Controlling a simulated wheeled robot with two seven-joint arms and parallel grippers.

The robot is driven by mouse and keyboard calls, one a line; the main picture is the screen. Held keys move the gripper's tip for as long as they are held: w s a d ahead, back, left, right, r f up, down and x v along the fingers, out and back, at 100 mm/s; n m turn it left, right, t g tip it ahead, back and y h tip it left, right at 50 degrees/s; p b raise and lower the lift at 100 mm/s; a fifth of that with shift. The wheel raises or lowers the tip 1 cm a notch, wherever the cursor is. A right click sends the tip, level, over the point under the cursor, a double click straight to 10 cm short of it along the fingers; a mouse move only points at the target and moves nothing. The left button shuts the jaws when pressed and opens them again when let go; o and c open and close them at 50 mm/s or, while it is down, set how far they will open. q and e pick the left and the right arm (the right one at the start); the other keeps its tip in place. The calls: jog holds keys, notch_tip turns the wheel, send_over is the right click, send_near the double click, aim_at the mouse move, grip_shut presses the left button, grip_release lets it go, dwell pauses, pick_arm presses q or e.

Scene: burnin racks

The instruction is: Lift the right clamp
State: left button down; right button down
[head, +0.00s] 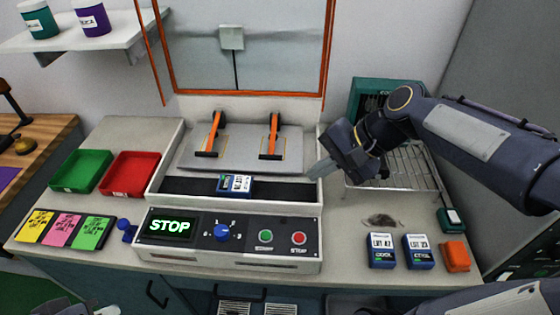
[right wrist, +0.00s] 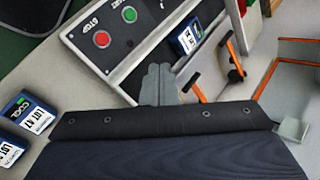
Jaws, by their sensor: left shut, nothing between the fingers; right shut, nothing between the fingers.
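The right clamp (head: 274,135) has an orange lever and a black crossbar and stands on the grey plate of the machine. It also shows in the right wrist view (right wrist: 195,90), just right of my fingertips. The matching left clamp (head: 214,133) stands beside it, at a similar angle. My right gripper (head: 318,172) is shut and empty, to the right of the right clamp and apart from it, by the machine's right wall; its fingers also show in the wrist view (right wrist: 159,84). My left gripper (head: 106,310) is shut and only partly visible at the bottom edge.
A blue-and-white unit (head: 235,185) lies in the dark channel before the clamps. The control panel (head: 190,229) reads STOP. An orange-framed clear cover (head: 245,60) stands raised behind. A wire rack (head: 400,170) and two blue lots (head: 382,251) are at right; green and red trays (head: 130,174) at left.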

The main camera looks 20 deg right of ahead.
jog(key=w+d+f+m+y+b, duration=0.2)
jog(key=w+f+m+y+b, duration=0.25)
jog(key=w, duration=0.45)
jog(key=m+t+y+b, duration=0.2)
jog(key=m+b, duration=0.2)
jog(key=m, duration=0.2)
send_near(280, 151)
jog(key=s+r, duration=0.1)
jog(key=s+a+r, duration=0.1)
jog(key=shift+s+a+r+h, duration=0.1)
jog(key=shift+s+r+h, duration=0.05)
jog(key=shift+r+h, duration=0.1)
jog(key=shift+w+d+f+m, duration=0.15)
jog(key=shift+w+d+m, duration=0.15)
jog(key=shift+d+m, duration=0.05)
jog(key=shift+a, duration=0.1)
jog(key=x, duration=1)
jog(key=shift+s, duration=0.1)
